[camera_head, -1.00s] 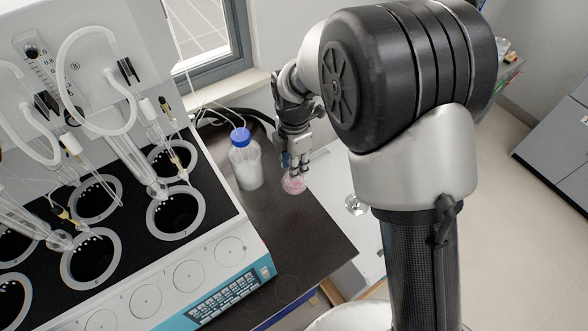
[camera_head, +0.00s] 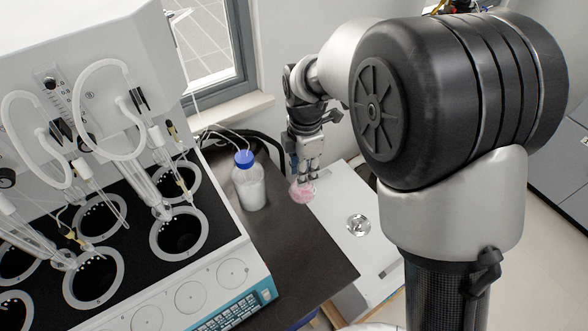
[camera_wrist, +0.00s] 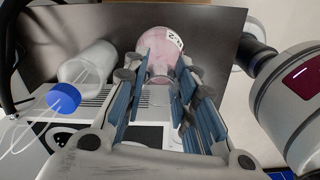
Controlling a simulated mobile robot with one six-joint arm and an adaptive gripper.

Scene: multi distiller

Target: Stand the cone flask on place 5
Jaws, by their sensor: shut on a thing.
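The cone flask (camera_head: 301,192) holds pink liquid and has a white label, seen in the wrist view (camera_wrist: 164,42). My gripper (camera_head: 308,172) is shut on its neck; the fingers (camera_wrist: 160,88) lie on either side of it in the wrist view. The flask hangs below the gripper near the right edge of the dark bench, right of the blue-capped bottle. The distiller (camera_head: 255,262) stands left, with several ringed wells and flat numbered circles (camera_head: 190,296) on its front ledge. I cannot make out which is place 5.
The blue-capped bottle (camera_head: 250,188) with thin tubes stands between the distiller and the flask. Glass tubes and hoses rise over the wells. The dark bench (camera_head: 300,255) is clear in front. A white unit (camera_head: 345,225) stands to its right.

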